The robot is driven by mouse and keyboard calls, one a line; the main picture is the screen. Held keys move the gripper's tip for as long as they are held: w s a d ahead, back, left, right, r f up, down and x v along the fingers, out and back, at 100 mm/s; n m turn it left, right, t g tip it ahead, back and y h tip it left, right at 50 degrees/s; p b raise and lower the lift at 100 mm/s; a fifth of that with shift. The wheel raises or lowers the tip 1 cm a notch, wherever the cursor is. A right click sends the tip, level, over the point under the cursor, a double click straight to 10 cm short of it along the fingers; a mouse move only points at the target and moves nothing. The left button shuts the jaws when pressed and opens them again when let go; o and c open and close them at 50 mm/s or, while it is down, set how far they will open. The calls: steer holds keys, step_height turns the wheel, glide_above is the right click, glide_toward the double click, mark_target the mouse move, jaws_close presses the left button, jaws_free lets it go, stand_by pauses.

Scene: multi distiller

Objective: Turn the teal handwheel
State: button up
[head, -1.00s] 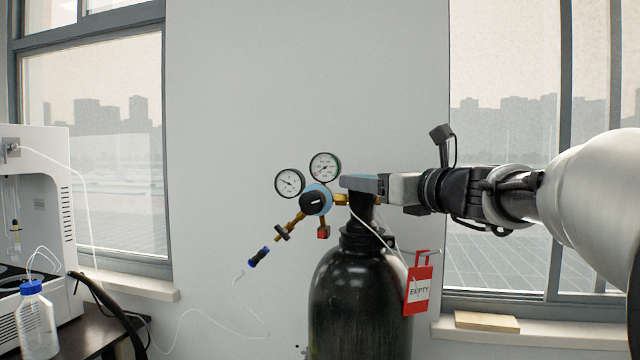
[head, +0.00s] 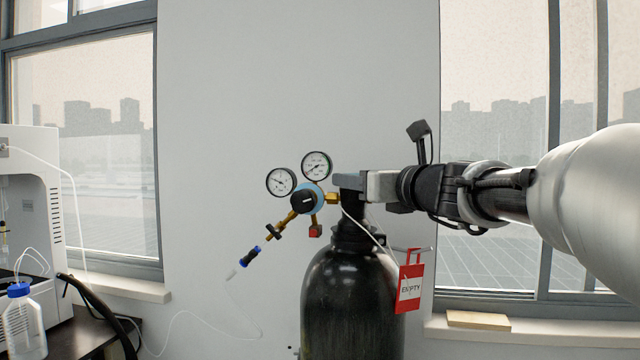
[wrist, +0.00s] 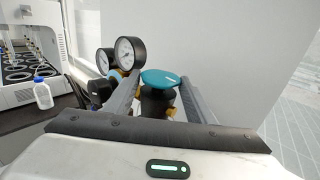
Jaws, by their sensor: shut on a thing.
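The teal handwheel (wrist: 160,77) sits on top of a dark valve neck in the wrist view. My gripper (wrist: 160,90) is shut on it, with one grey finger on each side of the wheel and neck. In the head view my gripper (head: 350,181) reaches in from the right at the top of the black gas cylinder (head: 350,290). The fingers hide the handwheel there.
Two round gauges (head: 317,165) and a blue and brass regulator (head: 307,201) sit left of the valve. A red "EMPTY" tag (head: 410,283) hangs at the cylinder's right. A bottle (head: 22,325) and a white instrument (head: 30,210) stand far left.

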steer(key=m+h+b, duration=0.1)
steer(key=h, duration=0.1)
steer(key=m+h+b, duration=0.1)
steer(key=h, duration=0.1)
steer(key=a+m+t+h+b, duration=0.1)
steer(key=m+h+b, duration=0.1)
steer(key=shift+s+f, duration=0.1)
steer(key=shift+f, duration=0.1)
steer(key=m+h, duration=0.1)
steer(key=h, duration=0.1)
steer(key=m+h, duration=0.1)
steer(key=h, duration=0.1)
steer(key=m+h, duration=0.1)
steer(key=h, duration=0.1)
steer(key=shift+a+r+m+g, duration=0.2)
steer(key=shift+a+m+g, duration=0.1)
steer(key=shift+m, duration=0.1)
steer(key=shift+w+a+m+g+h, duration=0.1)
steer(key=shift+m+g+h, duration=0.5)
steer(key=shift+h, duration=0.4)
steer(key=shift+w+a+m+g+h, duration=0.1)
steer(key=shift+m+g+h, duration=0.3)
steer(key=shift+m+h, duration=0.5)
steer(key=shift+d, duration=0.1)
steer(key=o, duration=0.9)
steer(key=shift+s, duration=0.1)
steer(key=shift+c, duration=0.2)
